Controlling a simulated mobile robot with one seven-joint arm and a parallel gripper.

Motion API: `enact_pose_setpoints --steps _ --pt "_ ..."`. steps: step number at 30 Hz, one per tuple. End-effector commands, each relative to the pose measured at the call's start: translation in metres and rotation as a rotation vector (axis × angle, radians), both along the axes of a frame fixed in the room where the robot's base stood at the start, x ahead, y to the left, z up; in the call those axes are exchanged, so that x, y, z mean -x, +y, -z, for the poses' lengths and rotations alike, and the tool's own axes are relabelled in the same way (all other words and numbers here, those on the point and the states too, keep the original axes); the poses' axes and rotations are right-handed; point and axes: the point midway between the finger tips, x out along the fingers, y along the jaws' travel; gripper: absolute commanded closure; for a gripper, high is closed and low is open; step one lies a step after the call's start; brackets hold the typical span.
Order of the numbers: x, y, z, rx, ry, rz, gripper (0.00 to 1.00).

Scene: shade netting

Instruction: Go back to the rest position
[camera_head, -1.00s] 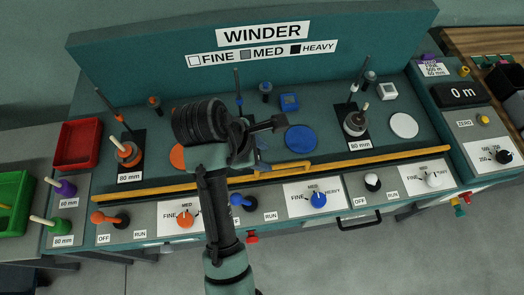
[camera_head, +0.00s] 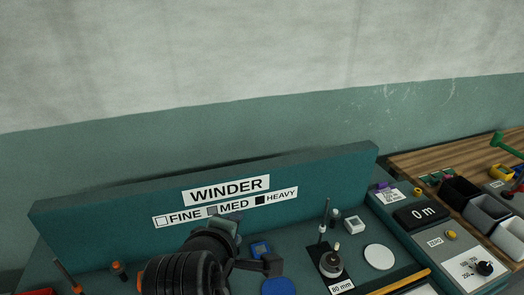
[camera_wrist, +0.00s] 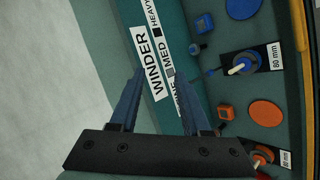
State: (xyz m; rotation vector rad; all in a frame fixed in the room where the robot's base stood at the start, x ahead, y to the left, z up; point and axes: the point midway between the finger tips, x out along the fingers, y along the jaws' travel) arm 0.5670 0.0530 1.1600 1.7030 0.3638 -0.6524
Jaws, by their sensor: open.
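My gripper (camera_wrist: 158,100) shows in the wrist view with its two fingers spread apart and nothing between them. Behind the fingers is the WINDER sign panel (camera_wrist: 160,15). In the head view my gripper (camera_head: 258,266) is in front of the winder board, below the FINE/MED/HEAVY line, and my dark wrist covers part of the board. The winder's teal back panel (camera_head: 100,210) is clear of the gripper as far as I can tell.
Blue disc (camera_head: 278,286), white disc (camera_head: 379,257) and a grey spool (camera_head: 330,264) on an 80 mm plate lie on the winder. A counter reading 0 m (camera_head: 422,213) stands right. Grey and black bins (camera_head: 487,212) sit on a wooden bench. The wall behind is bare.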

Motion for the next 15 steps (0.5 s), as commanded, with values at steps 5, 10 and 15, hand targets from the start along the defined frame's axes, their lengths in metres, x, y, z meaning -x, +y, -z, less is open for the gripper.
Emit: enact_pose_setpoints --steps 5,10,15 --pt "-0.019 -0.013 -0.139 -0.412 -0.466 0.11 0.53" --pt "0.01 -0.03 -0.265 -0.817 -0.85 0.089 0.53" --pt "0.068 -0.044 -0.361 -1.172 -1.129 -0.043 0.53"
